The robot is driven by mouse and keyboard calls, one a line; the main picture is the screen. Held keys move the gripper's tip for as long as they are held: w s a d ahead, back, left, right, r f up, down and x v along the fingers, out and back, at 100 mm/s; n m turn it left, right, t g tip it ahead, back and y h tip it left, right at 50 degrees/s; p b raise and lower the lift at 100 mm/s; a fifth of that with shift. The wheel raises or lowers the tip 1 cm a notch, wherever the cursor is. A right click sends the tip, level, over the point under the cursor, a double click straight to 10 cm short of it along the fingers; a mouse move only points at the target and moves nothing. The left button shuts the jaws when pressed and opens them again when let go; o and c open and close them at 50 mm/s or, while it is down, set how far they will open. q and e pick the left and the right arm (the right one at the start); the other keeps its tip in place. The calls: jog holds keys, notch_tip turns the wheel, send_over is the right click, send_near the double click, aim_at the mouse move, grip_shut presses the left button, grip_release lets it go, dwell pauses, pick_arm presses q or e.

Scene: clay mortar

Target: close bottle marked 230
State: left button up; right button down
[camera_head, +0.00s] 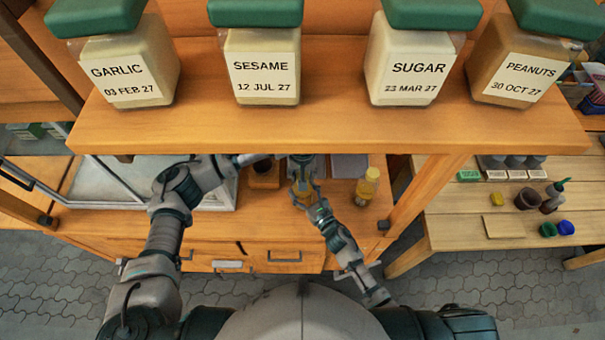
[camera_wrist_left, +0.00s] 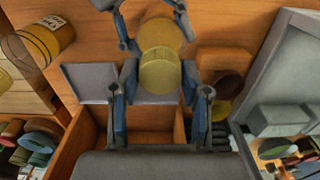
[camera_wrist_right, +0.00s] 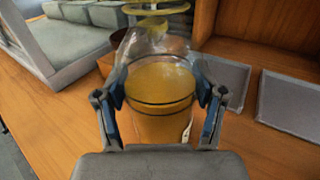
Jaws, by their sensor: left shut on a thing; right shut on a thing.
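A clear bottle with orange contents (camera_wrist_right: 160,85) stands upright between the fingers of my right gripper (camera_wrist_right: 160,100), which is shut on it. My left gripper (camera_wrist_left: 160,85) is shut on a round yellow cap (camera_wrist_left: 160,70). The cap's edge shows above the bottle's neck in the right wrist view (camera_wrist_right: 155,8); I cannot tell whether they touch. In the head view both grippers meet over the workbench, with the bottle (camera_head: 300,196) small and partly covered. The marking on the held bottle is not readable.
Another yellow-capped bottle (camera_head: 368,185) stands to the right on the workbench (camera_head: 335,215). Grey flat plates (camera_wrist_right: 210,82) lie near the held bottle. A glass-sided case (camera_head: 110,180) stands left. A shelf (camera_head: 320,130) with several labelled jars crosses above. A side table (camera_head: 475,215) holds pots.

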pick_arm(q)
jog(key=m, duration=0.5)
pick_arm(e)
jog(key=shift+f, duration=0.1)
pick_arm(q)
jog(key=m, duration=0.5)
jog(key=shift+m, duration=0.4)
jog(key=m, duration=1.1)
jog(key=shift+m, duration=0.4)
jog(key=o, duration=1.4)
jog(key=shift+f, duration=0.1)
jog(key=shift+c, duration=0.2)
notch_tip(320, 180, up, 12)
